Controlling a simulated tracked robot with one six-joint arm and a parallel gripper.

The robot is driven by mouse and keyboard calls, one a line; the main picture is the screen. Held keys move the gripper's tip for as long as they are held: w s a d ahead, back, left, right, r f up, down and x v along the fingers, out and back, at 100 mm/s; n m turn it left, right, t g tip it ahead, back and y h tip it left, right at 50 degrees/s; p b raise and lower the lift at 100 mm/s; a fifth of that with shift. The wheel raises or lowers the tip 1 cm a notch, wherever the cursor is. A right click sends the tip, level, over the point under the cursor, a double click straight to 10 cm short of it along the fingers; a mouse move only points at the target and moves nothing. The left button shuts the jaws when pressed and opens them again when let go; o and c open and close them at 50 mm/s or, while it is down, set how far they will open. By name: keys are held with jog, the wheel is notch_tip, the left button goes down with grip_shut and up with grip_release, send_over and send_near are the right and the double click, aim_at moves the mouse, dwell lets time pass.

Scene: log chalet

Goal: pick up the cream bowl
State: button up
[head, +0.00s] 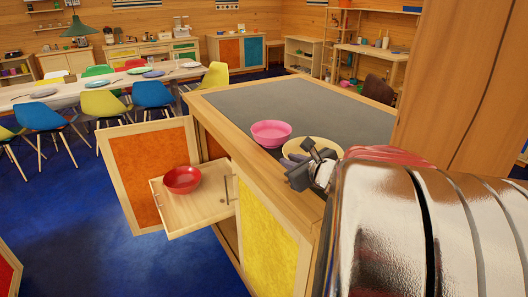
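The cream bowl (322,146) stands on the grey top of the wooden counter, near its front edge, in the head view. My gripper (296,163) is at the near side of the bowl, and its dark fingers overlap the bowl's near rim and wall in the picture. They hide part of the bowl. I cannot tell whether the fingers touch the bowl or hold its rim. The bowl looks upright on the counter.
A pink bowl (271,133) stands just left of the cream bowl. A red bowl (182,179) sits on a pulled-out wooden drawer (206,211), beside an open orange door (150,168). The grey counter top (310,101) is clear behind the bowls. A wooden post (460,90) rises at right.

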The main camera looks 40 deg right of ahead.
grip_shut()
dwell(0.3)
jog(key=shift+r, duration=0.15)
notch_tip(320, 180, up, 18)
dwell(0.7)
dwell(0.4)
jog(key=shift+s, duration=0.25)
